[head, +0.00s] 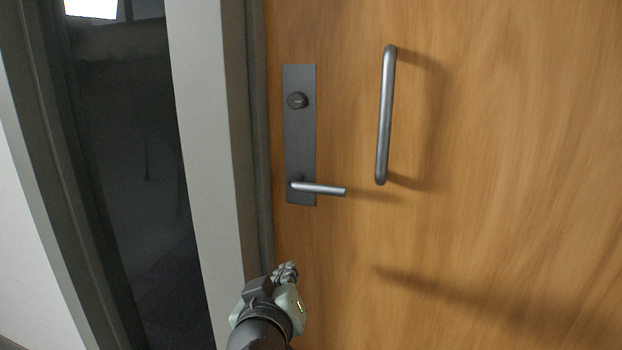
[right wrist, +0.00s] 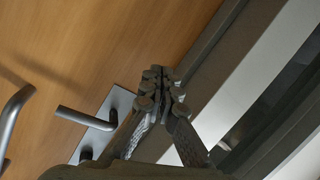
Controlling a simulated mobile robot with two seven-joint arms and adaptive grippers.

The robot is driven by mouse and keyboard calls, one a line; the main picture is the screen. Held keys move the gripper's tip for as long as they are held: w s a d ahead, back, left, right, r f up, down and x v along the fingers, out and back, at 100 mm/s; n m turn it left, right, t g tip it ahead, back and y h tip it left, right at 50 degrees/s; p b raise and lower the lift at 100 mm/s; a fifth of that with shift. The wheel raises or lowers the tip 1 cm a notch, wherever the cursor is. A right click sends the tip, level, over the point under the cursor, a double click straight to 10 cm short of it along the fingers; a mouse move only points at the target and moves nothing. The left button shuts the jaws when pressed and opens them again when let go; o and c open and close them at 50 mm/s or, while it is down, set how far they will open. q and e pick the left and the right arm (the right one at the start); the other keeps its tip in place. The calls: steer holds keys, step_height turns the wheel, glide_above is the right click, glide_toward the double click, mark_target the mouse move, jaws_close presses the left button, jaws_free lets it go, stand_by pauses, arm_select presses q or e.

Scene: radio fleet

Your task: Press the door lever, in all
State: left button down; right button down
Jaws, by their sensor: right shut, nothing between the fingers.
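The door lever (head: 320,188) is a short grey metal bar on a dark plate (head: 300,130) near the left edge of a wooden door (head: 500,130). It points right and looks about level. It also shows in the right wrist view (right wrist: 85,118), left of the fingers. My right gripper (head: 286,270) is shut and empty, below the lever in the head view and apart from it. Its closed fingertips (right wrist: 160,80) show in the right wrist view, near the door frame side. My left gripper is not in view.
A vertical pull handle (head: 385,115) stands on the door right of the lever plate. A round lock knob (head: 297,100) sits above the lever. A grey door frame (head: 212,150) and a dark glass panel (head: 135,170) are on the left.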

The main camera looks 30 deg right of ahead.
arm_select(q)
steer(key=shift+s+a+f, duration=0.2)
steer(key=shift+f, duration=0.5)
arm_select(e)
steer(key=s+r+m+h, duration=0.2)
steer(key=s+r+m, duration=0.1)
steer(key=r, duration=0.5)
steer(key=s+r+m+h, duration=0.3)
steer(key=r+m, duration=0.1)
steer(key=r, duration=0.5)
steer(key=shift+r+t, duration=0.25)
steer(key=shift+t, duration=0.15)
